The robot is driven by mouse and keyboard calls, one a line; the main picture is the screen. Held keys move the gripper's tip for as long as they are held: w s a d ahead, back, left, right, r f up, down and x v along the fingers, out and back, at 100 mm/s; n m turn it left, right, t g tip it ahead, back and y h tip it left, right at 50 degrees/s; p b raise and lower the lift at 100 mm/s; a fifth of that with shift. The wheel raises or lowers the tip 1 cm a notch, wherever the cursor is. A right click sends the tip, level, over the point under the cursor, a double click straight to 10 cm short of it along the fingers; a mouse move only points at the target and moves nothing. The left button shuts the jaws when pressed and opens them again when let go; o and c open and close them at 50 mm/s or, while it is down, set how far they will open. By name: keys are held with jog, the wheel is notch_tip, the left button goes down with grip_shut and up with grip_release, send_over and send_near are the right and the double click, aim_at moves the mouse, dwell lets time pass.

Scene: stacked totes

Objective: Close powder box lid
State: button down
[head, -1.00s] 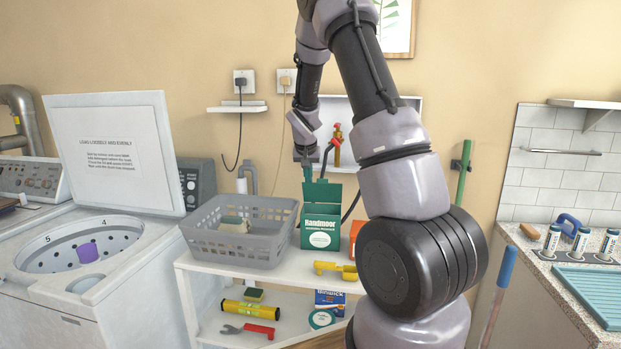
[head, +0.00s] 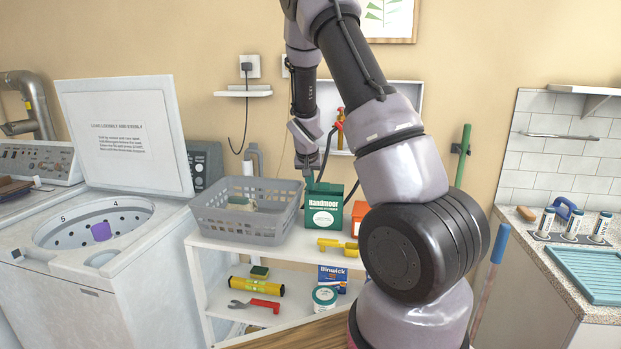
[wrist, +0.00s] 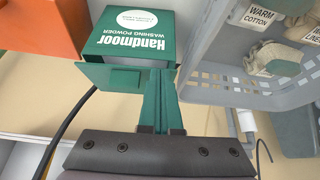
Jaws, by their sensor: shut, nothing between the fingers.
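The green Handmoor powder box (head: 324,214) stands on the upper shelf, right of the grey basket.
The grey basket (head: 225,224) stands close on the left. An orange box (head: 360,212) is close on the right. A yellow tool (head: 338,246) lies in front on the white shelf (head: 262,252). A black cord (wrist: 65,130) hangs behind.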

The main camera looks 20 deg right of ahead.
jog(key=shift+s+a+f, duration=0.1)
jog(key=shift+f, duration=0.3)
jog(key=shift+s, duration=0.1)
dwell(0.4)
